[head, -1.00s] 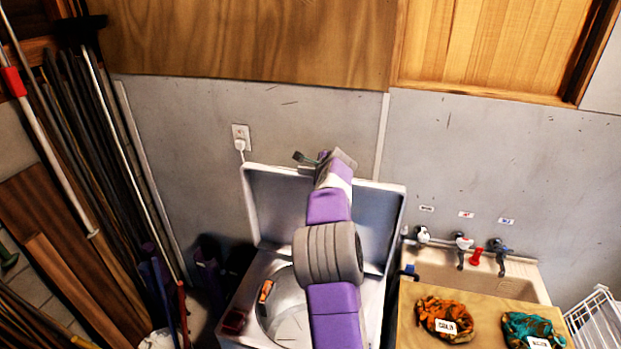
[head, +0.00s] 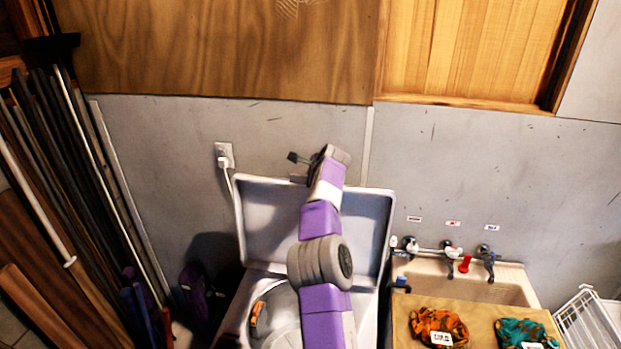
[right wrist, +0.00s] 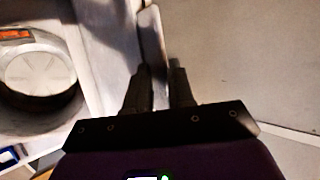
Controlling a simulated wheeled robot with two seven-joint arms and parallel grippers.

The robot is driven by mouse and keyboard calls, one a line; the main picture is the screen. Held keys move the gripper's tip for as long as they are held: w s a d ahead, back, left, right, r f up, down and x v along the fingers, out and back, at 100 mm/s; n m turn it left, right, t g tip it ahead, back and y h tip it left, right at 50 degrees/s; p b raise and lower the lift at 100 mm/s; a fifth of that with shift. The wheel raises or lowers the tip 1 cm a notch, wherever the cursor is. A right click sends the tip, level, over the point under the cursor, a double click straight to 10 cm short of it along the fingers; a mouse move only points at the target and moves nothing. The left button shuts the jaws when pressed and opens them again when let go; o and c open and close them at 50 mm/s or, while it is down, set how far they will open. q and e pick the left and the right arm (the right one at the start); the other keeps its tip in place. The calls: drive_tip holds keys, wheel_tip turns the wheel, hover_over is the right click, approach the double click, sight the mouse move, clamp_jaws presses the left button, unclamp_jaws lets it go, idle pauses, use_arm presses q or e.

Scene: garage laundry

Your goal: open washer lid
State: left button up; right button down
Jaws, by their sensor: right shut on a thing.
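The washer (head: 232,325) stands below the grey wall, its round drum opening partly showing behind my right arm. The washer lid (head: 265,215) is raised, standing roughly upright at the back of the washer near the wall. My right arm reaches across the open top, and my right gripper (head: 297,158) is at the lid's top edge. In the right wrist view, the right gripper (right wrist: 161,75) is shut on the lid's pale edge (right wrist: 150,35). The drum opening (right wrist: 40,75) shows at left there. The arm hides the middle of the lid. My left gripper is out of view.
A sink (head: 470,287) with several taps is at right, beside a board holding an orange cloth (head: 437,326) and a teal cloth (head: 525,333). A white wire rack (head: 590,318) is at far right. Long poles (head: 85,170) lean at left. A plugged-in outlet (head: 224,155) is behind the lid.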

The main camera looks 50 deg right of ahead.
drive_tip(key=shift+f, duration=0.2)
drive_tip(key=c, duration=1.2)
unclamp_jaws()
drive_tip(key=shift+d, duration=0.1)
drive_tip(key=b+v, duration=0.2)
drive_tip(key=v, duration=0.5)
drive_tip(key=shift+r, duration=0.25)
drive_tip(key=shift+s, duration=0.15)
